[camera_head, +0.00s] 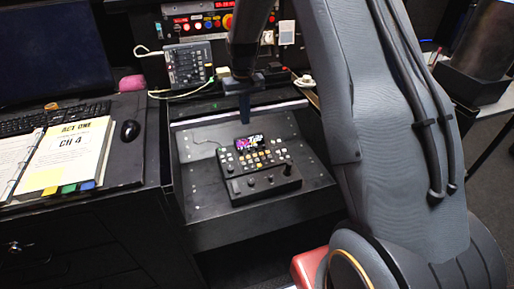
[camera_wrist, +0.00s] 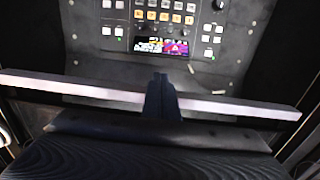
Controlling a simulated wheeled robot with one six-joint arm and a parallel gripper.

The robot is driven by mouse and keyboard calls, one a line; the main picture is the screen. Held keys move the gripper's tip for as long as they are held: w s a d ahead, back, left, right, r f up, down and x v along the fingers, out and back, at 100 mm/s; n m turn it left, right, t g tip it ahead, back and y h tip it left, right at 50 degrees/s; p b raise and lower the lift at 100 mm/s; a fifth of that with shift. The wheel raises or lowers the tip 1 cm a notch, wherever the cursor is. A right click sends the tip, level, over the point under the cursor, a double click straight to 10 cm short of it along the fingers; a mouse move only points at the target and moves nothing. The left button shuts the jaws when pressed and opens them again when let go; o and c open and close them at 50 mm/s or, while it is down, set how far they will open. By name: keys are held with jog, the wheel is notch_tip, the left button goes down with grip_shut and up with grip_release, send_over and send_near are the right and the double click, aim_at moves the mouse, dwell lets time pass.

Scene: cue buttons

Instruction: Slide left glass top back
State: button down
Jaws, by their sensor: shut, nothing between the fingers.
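My gripper (camera_head: 245,117) points down at the back of the recessed console bay, its fingers shut and empty. In the wrist view my gripper (camera_wrist: 161,80) overlaps a long pale-edged strip (camera_wrist: 70,91); I cannot tell whether it touches it. In the head view this pale edge (camera_head: 200,117) runs along the back of the bay, above the dark sloping panel (camera_head: 205,215). It may be the front edge of the left glass top, but no clear glass surface can be made out. The bay lies open in front of the edge.
A button controller (camera_head: 262,184) with a small lit screen sits in the bay. A grey keypad unit (camera_head: 187,65) and cables are behind. A desk with a binder (camera_head: 65,155) and mouse (camera_head: 130,131) is at left. My arm hides the right side.

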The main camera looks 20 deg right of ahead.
jog(key=shift+w+b, duration=1.4)
jog(key=shift+w, duration=1.9)
jog(key=shift+w+b, duration=0.9)
jog(key=shift+w, duration=0.8)
jog(key=shift+s+r+p, duration=0.1)
jog(key=shift+s+p, duration=0.9)
jog(key=shift+s, duration=0.4)
jog(key=shift+r+p, duration=2.05)
jog(key=shift+r, duration=2.4)
